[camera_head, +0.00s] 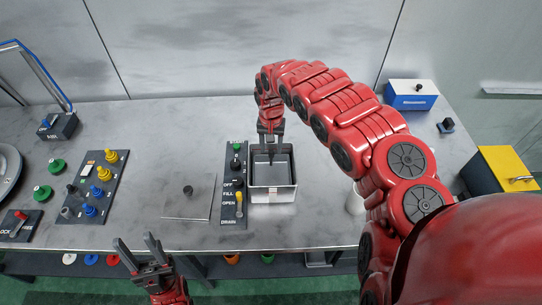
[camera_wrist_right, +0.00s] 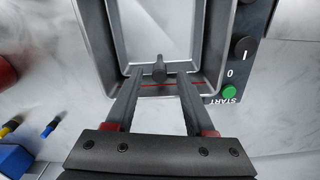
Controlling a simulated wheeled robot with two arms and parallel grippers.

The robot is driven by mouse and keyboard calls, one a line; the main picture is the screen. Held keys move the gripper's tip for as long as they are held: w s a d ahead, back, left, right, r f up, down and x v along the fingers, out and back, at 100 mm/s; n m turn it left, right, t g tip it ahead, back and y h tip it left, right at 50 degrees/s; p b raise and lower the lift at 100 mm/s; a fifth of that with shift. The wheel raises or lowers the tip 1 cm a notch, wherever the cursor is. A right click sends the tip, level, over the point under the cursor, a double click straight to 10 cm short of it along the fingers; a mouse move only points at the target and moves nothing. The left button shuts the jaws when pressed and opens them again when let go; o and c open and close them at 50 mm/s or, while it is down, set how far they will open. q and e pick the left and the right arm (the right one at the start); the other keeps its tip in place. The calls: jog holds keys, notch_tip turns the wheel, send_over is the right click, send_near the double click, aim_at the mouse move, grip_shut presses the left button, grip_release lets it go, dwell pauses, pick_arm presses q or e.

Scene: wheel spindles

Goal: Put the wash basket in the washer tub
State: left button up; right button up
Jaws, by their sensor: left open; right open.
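The washer tub (camera_head: 273,194) is a square grey metal box with an open top, right of the control panel. My right gripper (camera_head: 271,155) points down at it, with open fingertips inside the rim. In the right wrist view, a short dark post (camera_wrist_right: 159,68) stands between the fingertips of the gripper, with gaps at its sides. A lighter inner frame shows within the tub (camera_wrist_right: 97,50); I cannot tell whether it is the wash basket. No separate basket shows clearly elsewhere. My left gripper (camera_head: 138,250) is open and empty at the table's front edge.
The control panel (camera_head: 228,208) adjoins the tub's left side. Further left are a panel of coloured knobs (camera_head: 90,187) and green buttons. A blue box (camera_head: 411,95) and a yellow box (camera_head: 508,167) stand right.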

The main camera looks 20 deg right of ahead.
notch_tip(320, 180, up, 5)
jog(key=shift+w+f, duration=0.1)
jog(key=shift+r+p, duration=0.35)
jog(key=shift+r, duration=0.35)
